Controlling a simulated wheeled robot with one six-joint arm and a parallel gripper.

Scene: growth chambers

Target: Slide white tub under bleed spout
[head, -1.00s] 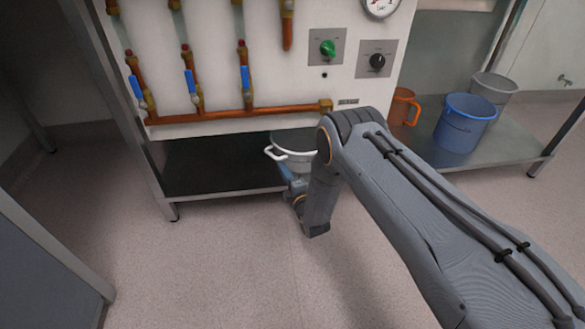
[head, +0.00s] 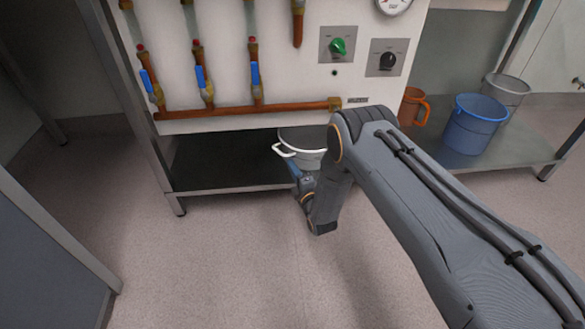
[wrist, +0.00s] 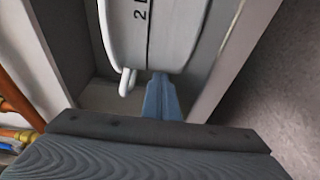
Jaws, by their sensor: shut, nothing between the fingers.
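The white tub (head: 308,158) stands on the dark lower shelf under the white panel, partly hidden behind my arm. Its loop handle (head: 284,150) points left. In the wrist view the tub (wrist: 165,35) fills the top middle, with black marking on its side and the handle (wrist: 127,82) at lower left. My gripper (wrist: 160,80) is shut and empty, its tips at the tub's near side, right of the handle; I cannot tell if they touch. In the head view my gripper (head: 294,170) is small beside the tub.
Blue-handled valves (head: 255,75) line the panel. An orange jug (head: 411,106), a blue bucket (head: 473,128) and a grey bucket (head: 507,92) stand on the shelf at right. The dark shelf (head: 220,165) is clear left of the tub. A metal leg (head: 150,150) bounds it.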

